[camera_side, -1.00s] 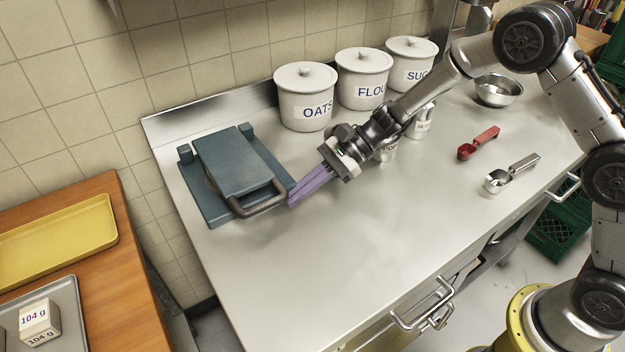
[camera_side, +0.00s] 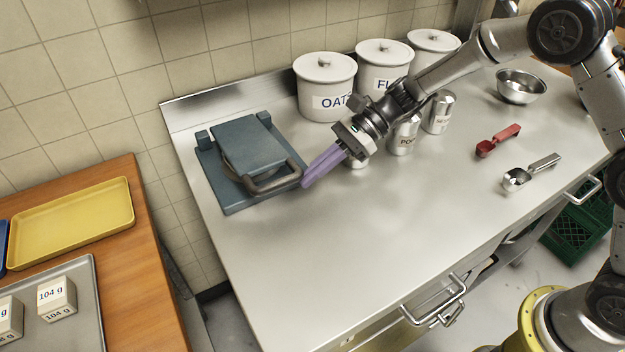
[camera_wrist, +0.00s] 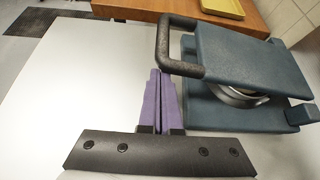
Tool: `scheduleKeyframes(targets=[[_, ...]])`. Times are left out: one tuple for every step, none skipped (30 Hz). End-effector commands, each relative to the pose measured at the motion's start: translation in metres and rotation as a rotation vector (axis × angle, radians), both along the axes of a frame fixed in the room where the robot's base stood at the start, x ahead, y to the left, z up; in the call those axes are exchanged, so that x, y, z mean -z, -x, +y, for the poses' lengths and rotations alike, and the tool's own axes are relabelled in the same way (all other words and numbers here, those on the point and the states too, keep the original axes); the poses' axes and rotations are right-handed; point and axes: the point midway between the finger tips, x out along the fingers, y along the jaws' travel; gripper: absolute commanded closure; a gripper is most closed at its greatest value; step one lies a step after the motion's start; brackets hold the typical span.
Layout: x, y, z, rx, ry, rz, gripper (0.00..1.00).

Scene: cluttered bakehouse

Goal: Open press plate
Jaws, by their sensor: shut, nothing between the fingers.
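The press (camera_side: 243,160) is blue-grey and sits at the left end of the steel counter. Its top plate (camera_side: 243,143) lies low over the base, with a round metal part visible between them in the wrist view. A dark bar handle (camera_side: 275,181) sticks out from the plate's front edge. My gripper (camera_side: 305,184) has purple fingers, shut together and empty. Its tips are close beside the handle's right end in the side view. In the wrist view, the fingertips (camera_wrist: 158,73) are near the handle (camera_wrist: 165,45); whether they touch cannot be told.
White OATS (camera_side: 325,88) and flour canisters stand behind my arm, with metal shakers (camera_side: 404,135) beside it. A red scoop (camera_side: 497,140), a steel scoop (camera_side: 530,172) and a bowl (camera_side: 520,86) lie to the right. The front counter is clear.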

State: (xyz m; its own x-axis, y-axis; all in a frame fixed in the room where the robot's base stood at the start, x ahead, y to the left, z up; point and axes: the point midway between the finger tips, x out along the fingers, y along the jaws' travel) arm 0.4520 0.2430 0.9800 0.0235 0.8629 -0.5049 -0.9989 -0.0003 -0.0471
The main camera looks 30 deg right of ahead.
Motion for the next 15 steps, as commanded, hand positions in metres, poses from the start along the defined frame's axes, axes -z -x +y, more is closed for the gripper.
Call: scheduleKeyframes(targets=[[-0.014, -0.004, 0.001, -0.002, -0.007, 0.011, 1.00], [-0.019, -0.004, 0.001, -0.002, -0.008, 0.030, 1.00], [-0.026, -0.005, 0.001, -0.002, -0.008, 0.059, 1.00], [-0.033, -0.007, 0.001, -0.003, -0.008, 0.080, 1.00], [-0.038, -0.008, 0.001, -0.002, -0.008, 0.105, 1.00], [-0.047, -0.010, 0.001, -0.002, -0.007, 0.138, 1.00], [-0.053, -0.012, 0.001, -0.003, -0.008, 0.164, 1.00], [-0.059, -0.013, 0.001, -0.003, -0.007, 0.191, 1.00], [-0.068, -0.016, 0.001, -0.003, -0.008, 0.224, 1.00], [-0.073, -0.019, 0.001, -0.003, -0.007, 0.251, 1.00], [-0.080, -0.021, 0.001, -0.002, -0.008, 0.255, 1.00], [-0.089, -0.024, 0.001, -0.002, -0.008, 0.251, 1.00], [-0.095, -0.027, 0.001, -0.002, -0.008, 0.251, 1.00], [-0.101, -0.030, 0.001, -0.001, -0.008, 0.252, 1.00], [-0.110, -0.034, 0.001, -0.002, -0.008, 0.251, 1.00]])
